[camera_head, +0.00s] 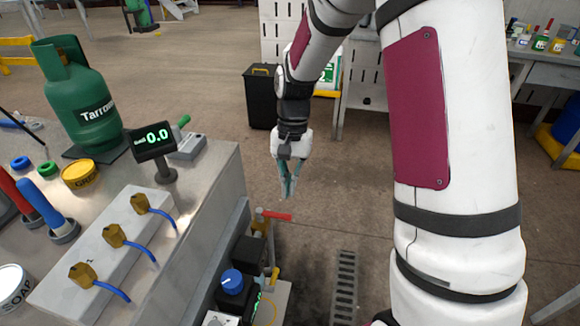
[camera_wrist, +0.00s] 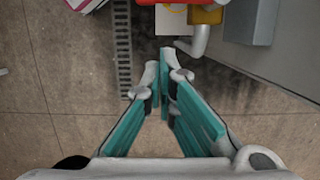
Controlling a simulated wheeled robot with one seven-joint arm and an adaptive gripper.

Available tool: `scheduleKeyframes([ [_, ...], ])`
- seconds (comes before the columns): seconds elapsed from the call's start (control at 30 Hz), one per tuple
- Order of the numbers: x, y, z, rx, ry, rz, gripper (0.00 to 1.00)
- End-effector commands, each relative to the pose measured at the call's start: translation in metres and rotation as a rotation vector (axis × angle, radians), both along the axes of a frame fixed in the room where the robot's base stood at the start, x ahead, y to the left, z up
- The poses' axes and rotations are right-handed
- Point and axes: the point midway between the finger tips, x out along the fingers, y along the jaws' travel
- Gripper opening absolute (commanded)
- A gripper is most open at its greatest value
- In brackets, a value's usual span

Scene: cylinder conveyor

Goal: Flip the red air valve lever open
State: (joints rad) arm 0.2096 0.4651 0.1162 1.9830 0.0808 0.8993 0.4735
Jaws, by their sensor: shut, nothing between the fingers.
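The red air valve lever (camera_head: 276,216) sits on a brass valve (camera_head: 259,222) beside the bench's right side and points to the right in the head view. In the wrist view the red lever (camera_wrist: 196,2) shows only at the top edge, partly cut off, with a brass part (camera_wrist: 207,15) just below it. My gripper (camera_head: 287,196) is shut and empty, with its teal fingers pointing down. It hangs above the floor, near the lever and apart from it. In the wrist view the fingertips (camera_wrist: 164,70) meet below the lever.
The steel bench (camera_head: 215,185) on the left holds a green gas cylinder (camera_head: 85,105), a scale display (camera_head: 153,141) and a white block with brass fittings (camera_head: 100,245). A blue knob (camera_head: 232,280) sits low beside the bench. A floor drain (camera_head: 344,285) lies right of the valve, with open floor around it.

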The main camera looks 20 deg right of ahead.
Motion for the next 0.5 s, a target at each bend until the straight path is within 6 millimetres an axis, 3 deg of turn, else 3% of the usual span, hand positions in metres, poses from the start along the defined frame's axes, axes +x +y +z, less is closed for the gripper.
scheduleKeyframes([
  [0.2, -0.021, 0.016, -0.002, 0.0, -0.003, 0.003, 0.0],
  [0.5, -0.026, 0.02, -0.003, -0.001, -0.003, 0.002, 0.0],
])
